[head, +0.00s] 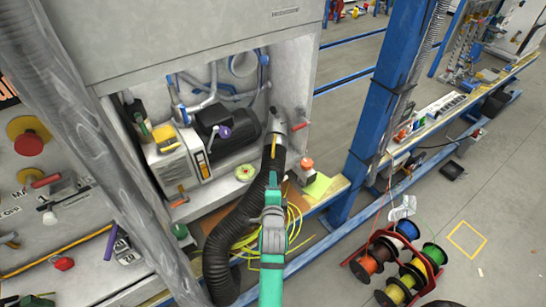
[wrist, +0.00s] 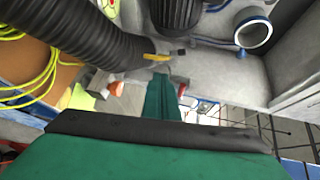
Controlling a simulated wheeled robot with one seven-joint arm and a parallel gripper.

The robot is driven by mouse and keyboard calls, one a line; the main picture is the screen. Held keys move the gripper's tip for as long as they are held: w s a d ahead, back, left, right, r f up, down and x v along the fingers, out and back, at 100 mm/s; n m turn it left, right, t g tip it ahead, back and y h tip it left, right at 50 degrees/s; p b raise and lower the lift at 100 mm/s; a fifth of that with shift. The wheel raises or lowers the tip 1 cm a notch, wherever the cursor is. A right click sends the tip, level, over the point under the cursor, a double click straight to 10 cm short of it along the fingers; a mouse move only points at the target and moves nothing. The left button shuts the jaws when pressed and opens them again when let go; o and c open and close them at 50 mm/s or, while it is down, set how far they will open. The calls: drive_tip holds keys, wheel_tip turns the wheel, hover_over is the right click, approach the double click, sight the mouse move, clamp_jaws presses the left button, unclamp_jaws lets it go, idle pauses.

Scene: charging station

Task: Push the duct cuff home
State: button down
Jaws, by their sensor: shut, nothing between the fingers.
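The black ribbed duct (head: 222,245) rises from the floor on the left to the grey metal fitting (head: 279,122) at the right of the open cabinet bay. Its cuff (head: 267,158) is at the upper end, close to the fitting, with a yellow strip beside it. I cannot tell whether the cuff is fully seated. In the wrist view the duct (wrist: 75,38) runs from upper left to the yellow strip (wrist: 157,57). My green gripper (head: 272,190) is shut and empty, below the cuff; its fingertips (wrist: 160,88) show below the yellow strip in the wrist view.
A red handle (head: 300,127) sticks out right of the fitting. An orange-capped item (head: 306,163) and a green-yellow sheet (head: 317,187) lie on the ledge. Yellow cable (head: 293,222) lies coiled behind my arm. A blue post (head: 378,110) and cable reels (head: 405,262) stand right.

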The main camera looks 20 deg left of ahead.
approach(274, 145)
drive_tip(key=w+f, duration=0.1)
drive_tip(key=w+a+f, duration=0.1)
drive_tip(key=w, duration=0.1)
drive_tip(key=shift+w+a+f, duration=0.15)
drive_tip(key=shift+w+a, duration=0.1)
drive_tip(key=shift+w, duration=0.05)
idle(0.3)
drive_tip(key=w, duration=0.1)
drive_tip(key=w+r, duration=0.1)
drive_tip(key=w, duration=0.1)
drive_tip(key=w+a, duration=0.1)
drive_tip(key=w, duration=0.1)
drive_tip(key=shift+w+a+r, duration=0.1)
drive_tip(key=shift+w+r, duration=0.15)
drive_tip(key=shift+w+a+r, duration=0.1)
drive_tip(key=shift+r, duration=0.2)
